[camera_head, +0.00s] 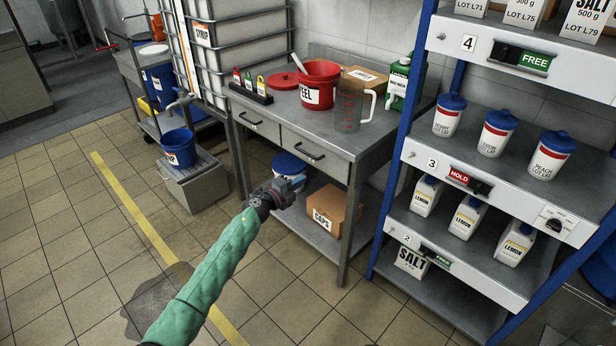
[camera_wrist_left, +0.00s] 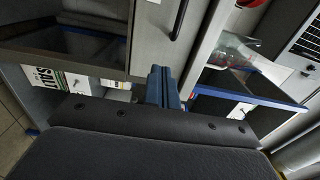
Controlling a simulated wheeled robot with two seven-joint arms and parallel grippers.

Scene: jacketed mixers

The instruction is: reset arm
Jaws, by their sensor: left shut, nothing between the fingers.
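My left arm, in a green sleeve, reaches up from the bottom of the head view. My left gripper (camera_head: 296,183) is at its end, in front of the steel table's lower shelf and below its drawers. In the left wrist view its blue fingers (camera_wrist_left: 164,86) are together with nothing between them. The gripper looks apart from the table and the items on the shelf. My right gripper is in neither view.
The steel table (camera_head: 357,143) carries a red bucket (camera_head: 318,88) and a clear jug (camera_head: 349,108). A cardboard box (camera_head: 337,207) sits on its lower shelf. A blue-posted rack (camera_head: 400,140) with bottles stands right. Tiled floor (camera_head: 70,240) at left is open.

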